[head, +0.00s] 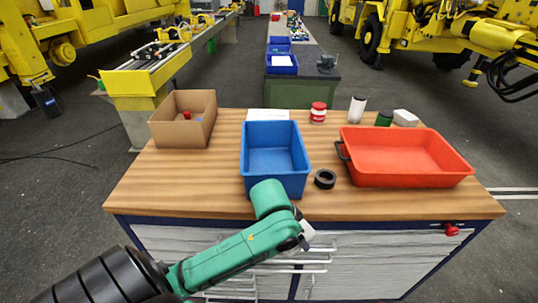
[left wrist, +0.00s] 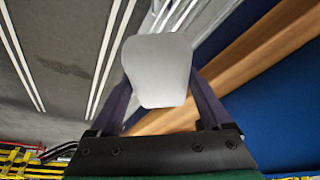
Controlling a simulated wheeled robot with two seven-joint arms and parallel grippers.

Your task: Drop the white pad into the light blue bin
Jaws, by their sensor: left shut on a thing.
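My left gripper (head: 303,238) is in front of the workbench's near edge, below and right of the blue bin. It is shut on the white pad (head: 308,230). In the left wrist view the pad (left wrist: 157,68) sits between the two dark fingers of the gripper (left wrist: 158,92), with its rounded pale face showing. The blue bin (head: 273,172) stands on the bench near the middle, and its visible inside looks empty. The pad is outside the bin, apart from it. My right gripper is not in view.
A red tray (head: 405,177) stands right of the bin, and a black ring (head: 325,179) lies between them. A cardboard box (head: 183,130) stands at left. A red-and-white can (head: 318,112), a white bottle (head: 357,110) and a white block (head: 405,117) stand behind. The front-left wooden top (head: 170,185) is clear.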

